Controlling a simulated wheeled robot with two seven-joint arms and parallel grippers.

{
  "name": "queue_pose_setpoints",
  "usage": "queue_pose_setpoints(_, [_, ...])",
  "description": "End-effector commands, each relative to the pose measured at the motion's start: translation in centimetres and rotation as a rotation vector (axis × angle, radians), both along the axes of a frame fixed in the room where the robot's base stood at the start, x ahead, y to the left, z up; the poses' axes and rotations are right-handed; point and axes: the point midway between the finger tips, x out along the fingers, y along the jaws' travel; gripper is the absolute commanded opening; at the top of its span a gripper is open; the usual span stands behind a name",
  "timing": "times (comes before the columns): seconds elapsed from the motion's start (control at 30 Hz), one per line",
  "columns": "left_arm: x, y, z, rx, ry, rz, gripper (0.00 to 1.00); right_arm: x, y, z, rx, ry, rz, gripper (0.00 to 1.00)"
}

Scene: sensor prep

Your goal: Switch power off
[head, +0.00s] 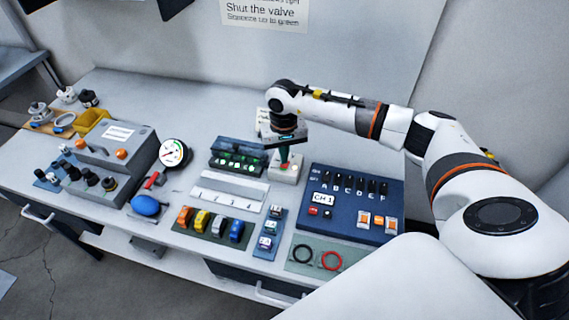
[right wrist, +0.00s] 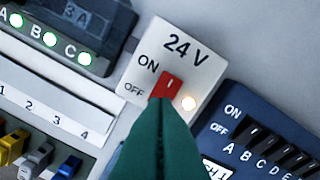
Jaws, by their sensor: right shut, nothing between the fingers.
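A small white switch box (right wrist: 206,62) marked 24 V, ON and OFF carries a red switch (right wrist: 168,86) and a lit pale yellow lamp (right wrist: 189,103). In the head view the box (head: 287,172) stands on the bench, partly covered by my right gripper (head: 284,160). In the right wrist view my green fingers (right wrist: 163,108) are shut with nothing between them. Their tips are at the lower edge of the red switch and hide part of it; I cannot tell whether they touch. I cannot tell the switch's exact position. My left gripper is out of view.
A blue panel (head: 376,212) with several switches stands right of the box. A dark unit with green lights (head: 238,157) and a numbered white rack (head: 228,192) stand to the left. A grey control box (head: 112,160) and a gauge (head: 174,153) stand farther left.

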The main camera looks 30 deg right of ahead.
Motion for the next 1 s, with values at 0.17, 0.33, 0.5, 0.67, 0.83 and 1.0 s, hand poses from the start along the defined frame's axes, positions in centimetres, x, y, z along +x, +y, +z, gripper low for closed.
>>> queue_pose_setpoints(0.17, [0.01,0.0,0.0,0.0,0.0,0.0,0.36,0.0,0.0,0.0,0.0,0.0,0.0,0.0])
queue_pose_setpoints(0.33, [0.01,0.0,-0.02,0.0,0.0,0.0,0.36,0.0,0.0,-0.02,0.0,0.0,0.0,0.0])
queue_pose_setpoints(0.5, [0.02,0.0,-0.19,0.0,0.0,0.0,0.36,0.0,0.0,-0.2,0.0,0.0,0.0,0.0])
queue_pose_setpoints(0.67, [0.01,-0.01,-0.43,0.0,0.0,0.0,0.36,0.0,0.0,-0.45,0.0,0.0,0.0,0.0])
queue_pose_setpoints(0.83, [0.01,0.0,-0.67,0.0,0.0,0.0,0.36,0.01,0.0,-0.71,0.0,0.0,0.0,0.0])
queue_pose_setpoints(1.0, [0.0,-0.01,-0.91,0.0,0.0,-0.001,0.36,0.01,-0.01,-0.96,0.0,0.0,0.0,0.0])
